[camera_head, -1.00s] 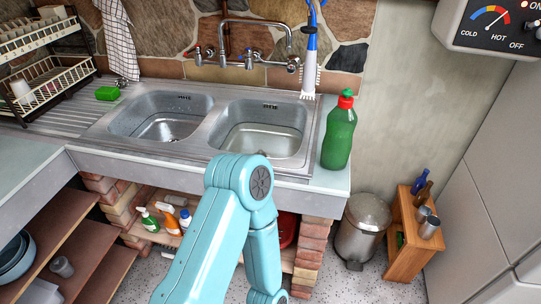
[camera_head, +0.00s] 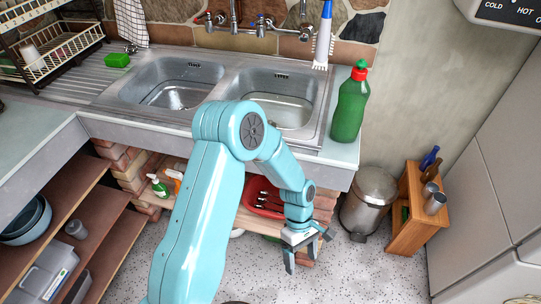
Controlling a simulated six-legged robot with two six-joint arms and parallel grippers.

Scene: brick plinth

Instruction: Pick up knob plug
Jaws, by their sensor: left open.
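I cannot make out a knob plug in the head view. The steel double sink has a left basin (camera_head: 172,84) and a right basin (camera_head: 275,100), each with a drain at its bottom, and I see no plug clearly in either. My left gripper (camera_head: 307,257) is open, with nothing seen between its fingers. It is low in front of the counter, near the shelf under the sink and above the speckled floor. My light blue left arm hides part of the right basin, the counter's front and the shelf below. My right gripper is not in view.
A green bottle (camera_head: 349,108) with a red cap stands right of the sink. A red cutlery tray (camera_head: 264,196) sits on the under-sink shelf. A metal bin (camera_head: 369,200) and a wooden rack (camera_head: 408,214) with bottles stand at right. Floor in front is mostly clear.

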